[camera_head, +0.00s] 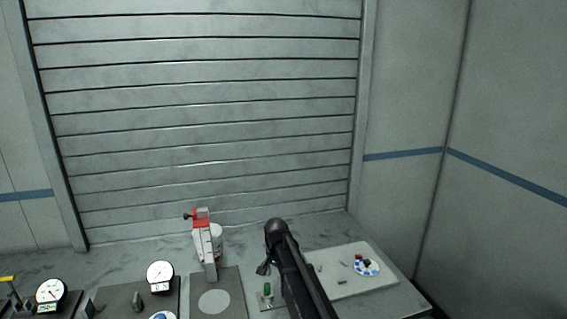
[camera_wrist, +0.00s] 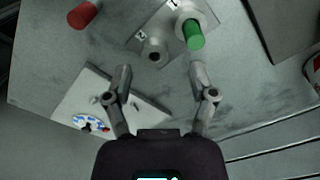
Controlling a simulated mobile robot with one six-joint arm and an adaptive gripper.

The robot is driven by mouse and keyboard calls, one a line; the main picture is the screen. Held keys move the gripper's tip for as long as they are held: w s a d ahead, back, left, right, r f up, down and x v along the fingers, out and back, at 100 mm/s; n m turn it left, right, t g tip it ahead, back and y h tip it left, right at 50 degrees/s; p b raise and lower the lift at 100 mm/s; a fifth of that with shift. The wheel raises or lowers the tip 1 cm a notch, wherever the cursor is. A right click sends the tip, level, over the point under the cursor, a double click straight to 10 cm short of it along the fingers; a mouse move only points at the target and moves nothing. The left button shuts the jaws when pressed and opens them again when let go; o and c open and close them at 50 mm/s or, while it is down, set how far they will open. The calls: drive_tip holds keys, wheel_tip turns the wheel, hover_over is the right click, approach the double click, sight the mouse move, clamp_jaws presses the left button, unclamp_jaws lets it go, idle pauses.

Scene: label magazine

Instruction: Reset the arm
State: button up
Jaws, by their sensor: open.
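My gripper (camera_wrist: 160,72) is open in the wrist view, its two fingers spread with nothing between them. Past the fingertips, a green cylinder (camera_wrist: 194,34) stands in a round holder marked 1 on a grey plate (camera_wrist: 140,38). A dark empty hole (camera_wrist: 154,56) beside it is marked 2. A red cylinder (camera_wrist: 82,14) lies on the bench, apart from the plate. In the head view, my dark arm (camera_head: 290,270) reaches over the bench just right of the green cylinder (camera_head: 267,289); my fingers cannot be made out clearly there.
A pale board (camera_head: 345,286) with a blue-and-white disc (camera_head: 372,271) lies at the right. A red-and-white device (camera_head: 203,222) stands left of my arm. Dial gauges (camera_head: 160,275) stand further left. A slatted shutter (camera_head: 200,120) closes the back; walls bound the right.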

drive_tip(key=s+d+f+n+b, duration=0.2)
drive_tip(key=s+d+n, duration=0.3)
drive_tip(key=s+d, duration=1.4)
drive_tip(key=s, duration=0.4)
drive_tip(key=shift+s+d+f, duration=0.15)
drive_tip(key=shift+d+f, duration=0.1)
drive_tip(key=shift+d, duration=0.15)
